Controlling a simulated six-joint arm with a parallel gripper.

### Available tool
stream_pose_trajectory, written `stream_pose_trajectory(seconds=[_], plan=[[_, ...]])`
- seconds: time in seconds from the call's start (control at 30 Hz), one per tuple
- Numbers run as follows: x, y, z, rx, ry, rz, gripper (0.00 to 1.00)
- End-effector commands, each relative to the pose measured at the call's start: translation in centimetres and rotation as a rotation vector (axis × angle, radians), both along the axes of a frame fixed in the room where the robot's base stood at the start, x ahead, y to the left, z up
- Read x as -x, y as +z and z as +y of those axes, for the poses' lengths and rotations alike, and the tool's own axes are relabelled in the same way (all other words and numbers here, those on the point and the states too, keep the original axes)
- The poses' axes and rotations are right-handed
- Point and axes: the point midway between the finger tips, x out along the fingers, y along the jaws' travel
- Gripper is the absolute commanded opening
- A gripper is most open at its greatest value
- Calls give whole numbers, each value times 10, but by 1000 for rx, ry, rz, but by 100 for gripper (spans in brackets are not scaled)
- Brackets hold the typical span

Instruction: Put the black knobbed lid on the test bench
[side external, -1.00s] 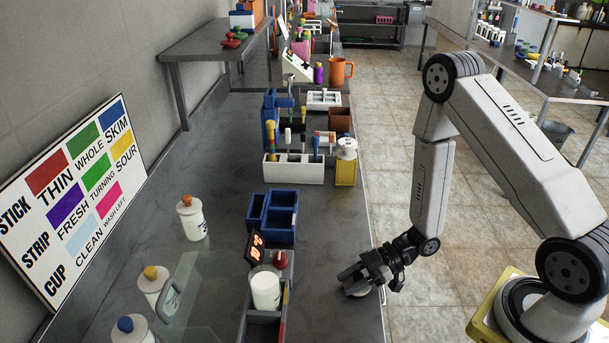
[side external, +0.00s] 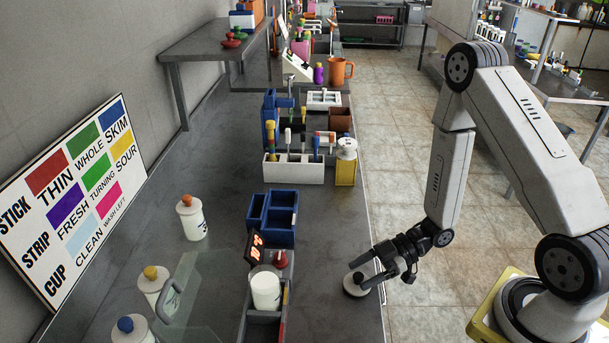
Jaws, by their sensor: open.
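A round pale lid with a dark knob (side external: 354,286) lies flat on the grey test bench (side external: 340,235), near its right edge. My gripper (side external: 361,275) is open, just to the right of the lid and close above it. Its fingertips reach over the lid's right side near the knob. Whether a finger still touches the knob is hard to tell at this size.
Blue bins (side external: 272,215) sit beyond. Lidded white bottles (side external: 191,218) line the left side, near a clear panel (side external: 200,295). Bench around the lid is clear.

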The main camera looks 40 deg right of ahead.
Motion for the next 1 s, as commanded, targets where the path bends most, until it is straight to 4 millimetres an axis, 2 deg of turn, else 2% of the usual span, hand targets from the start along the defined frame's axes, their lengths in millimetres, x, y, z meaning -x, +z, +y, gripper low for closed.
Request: stream_pose_trajectory(seconds=[0.6, 1.0], plan=[[26, 27, -59, 0, -3, -1, 67], [33, 33, -73, 0, 0, 0, 67]])
